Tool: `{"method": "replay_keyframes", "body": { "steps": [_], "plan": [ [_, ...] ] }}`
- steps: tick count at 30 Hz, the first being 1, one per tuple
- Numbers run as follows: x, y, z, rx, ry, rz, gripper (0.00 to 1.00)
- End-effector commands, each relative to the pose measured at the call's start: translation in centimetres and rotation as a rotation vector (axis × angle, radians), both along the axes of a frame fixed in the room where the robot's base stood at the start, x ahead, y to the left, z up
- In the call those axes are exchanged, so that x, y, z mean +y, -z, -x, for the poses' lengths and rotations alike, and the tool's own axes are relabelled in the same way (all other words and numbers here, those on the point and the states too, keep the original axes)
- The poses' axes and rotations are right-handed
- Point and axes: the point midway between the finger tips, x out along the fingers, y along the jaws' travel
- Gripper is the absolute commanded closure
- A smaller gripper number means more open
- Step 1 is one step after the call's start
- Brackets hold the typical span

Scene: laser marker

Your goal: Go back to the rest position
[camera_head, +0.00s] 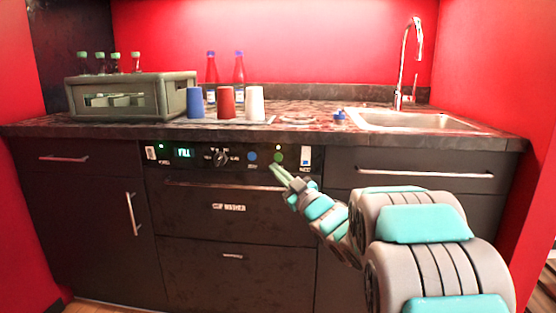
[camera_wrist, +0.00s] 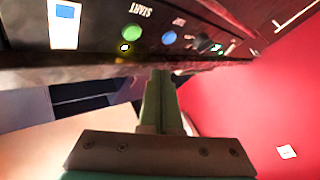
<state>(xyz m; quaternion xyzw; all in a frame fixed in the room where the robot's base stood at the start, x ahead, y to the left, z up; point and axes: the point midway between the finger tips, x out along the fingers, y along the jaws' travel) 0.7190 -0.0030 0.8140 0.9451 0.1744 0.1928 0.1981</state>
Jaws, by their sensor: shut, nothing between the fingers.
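My gripper (camera_head: 277,173) is shut and empty in front of the cup washer's control panel. Its green fingers are together and their tips are close to the green start button (camera_head: 278,159). I cannot tell whether they touch the panel. In the wrist view my gripper (camera_wrist: 160,78) points at the panel's lower edge, and the green button (camera_wrist: 132,32) shows above the tips, with a small lit lamp beside it. The blue button (camera_head: 252,156) is just left of the green one. The panel display (camera_head: 184,153) is lit and seems to read "FILL". My arm stretches in from the lower right.
The dark counter (camera_head: 310,127) runs above the panel. Drawer handles (camera_head: 425,174) stick out nearby.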

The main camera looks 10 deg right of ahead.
Motion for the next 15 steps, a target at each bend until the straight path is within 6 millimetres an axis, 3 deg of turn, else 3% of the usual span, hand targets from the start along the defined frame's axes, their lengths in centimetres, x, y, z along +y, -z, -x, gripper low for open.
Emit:
{"method": "replay_keyframes", "body": {
  "steps": [15],
  "plan": [
    [-0.66, 0.63, -0.11, 0.063, 0.054, 0.012, 1.00]
  ]
}}
